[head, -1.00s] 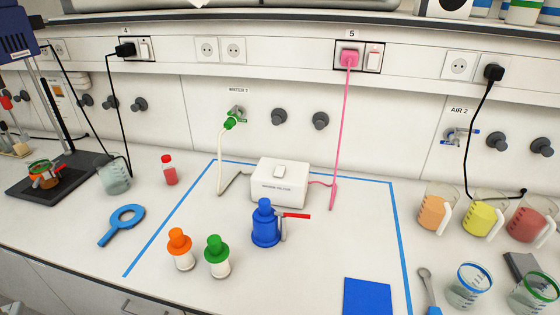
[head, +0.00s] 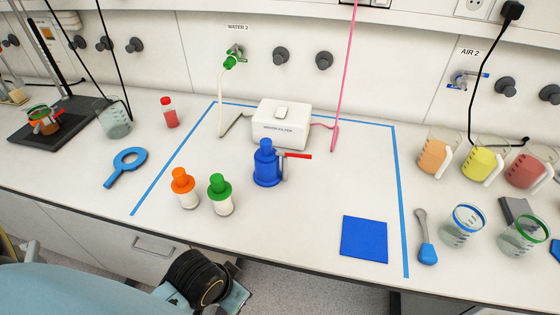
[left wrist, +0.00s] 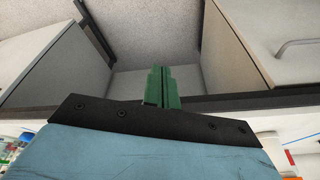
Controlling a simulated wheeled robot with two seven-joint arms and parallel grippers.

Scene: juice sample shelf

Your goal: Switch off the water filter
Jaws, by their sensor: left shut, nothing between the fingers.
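The water filter (head: 281,132) is a white labelled box at the back of the blue-taped area, with a small white switch (head: 281,112) on top. I cannot tell the switch's position. A pink cord (head: 346,70) runs from its right side up out of the head view. A pale hose (head: 222,98) runs from its left to the green-fitted WATER 2 tap (head: 231,62). My left gripper (left wrist: 162,88) is shut and empty in the left wrist view, with green fingers in front of the cabinets. My left arm is low in the head view, well away from the filter. My right gripper is out of view.
A blue bottle with a red lever (head: 267,164) stands in front of the filter. Orange-capped (head: 185,189) and green-capped (head: 220,196) bottles stand front left. A blue square (head: 364,239) lies front right. Jugs and beakers crowd the right. Bench space right of the blue bottle is clear.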

